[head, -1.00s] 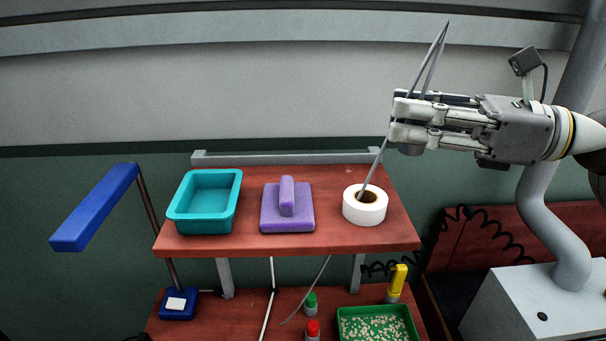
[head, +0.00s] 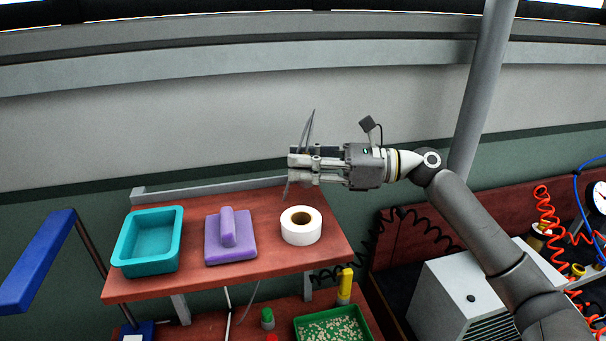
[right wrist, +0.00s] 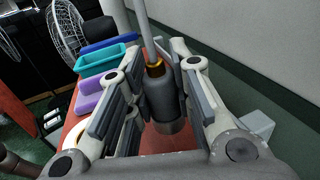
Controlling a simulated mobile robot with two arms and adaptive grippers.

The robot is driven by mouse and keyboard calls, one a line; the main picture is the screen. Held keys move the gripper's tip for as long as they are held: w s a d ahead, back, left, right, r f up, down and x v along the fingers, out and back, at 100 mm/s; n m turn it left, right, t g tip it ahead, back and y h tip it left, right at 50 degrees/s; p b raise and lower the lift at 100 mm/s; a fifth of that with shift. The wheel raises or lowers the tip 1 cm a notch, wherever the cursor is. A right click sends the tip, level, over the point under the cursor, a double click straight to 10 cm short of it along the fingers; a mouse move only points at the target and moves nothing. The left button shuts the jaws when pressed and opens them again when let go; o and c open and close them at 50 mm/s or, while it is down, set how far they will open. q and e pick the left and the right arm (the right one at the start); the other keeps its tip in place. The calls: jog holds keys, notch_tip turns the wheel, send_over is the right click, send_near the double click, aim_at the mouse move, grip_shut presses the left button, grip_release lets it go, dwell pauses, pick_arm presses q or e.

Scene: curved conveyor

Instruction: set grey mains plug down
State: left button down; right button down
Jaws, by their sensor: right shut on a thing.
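My right gripper (head: 292,168) points left, above the back part of the upper wooden shelf (head: 210,282), behind the tape roll. In the right wrist view it is shut on the grey mains plug (right wrist: 163,102), a dark grey cylindrical body with an orange-gold ring and a grey cable (right wrist: 146,35) coming out of its far end. In the head view the fingers hide most of the plug. The cable loops up above the fingers and a length hangs below them toward the shelf. My left gripper is out of view.
On the shelf stand a teal tray (head: 127,262), a purple block with a handle (head: 230,254) and a white tape roll (head: 301,237). Bare wood shows between them and at the right end. A blue lamp (head: 38,255) stands left. A green tray (head: 305,320) lies below.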

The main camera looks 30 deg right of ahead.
jog(key=shift+w+f+p, duration=0.2)
jog(key=shift+f+p, duration=0.3)
jog(key=shift+f, duration=1.3)
jog(key=shift+f, duration=0.15)
jog(key=c, duration=1.3)
grip_release()
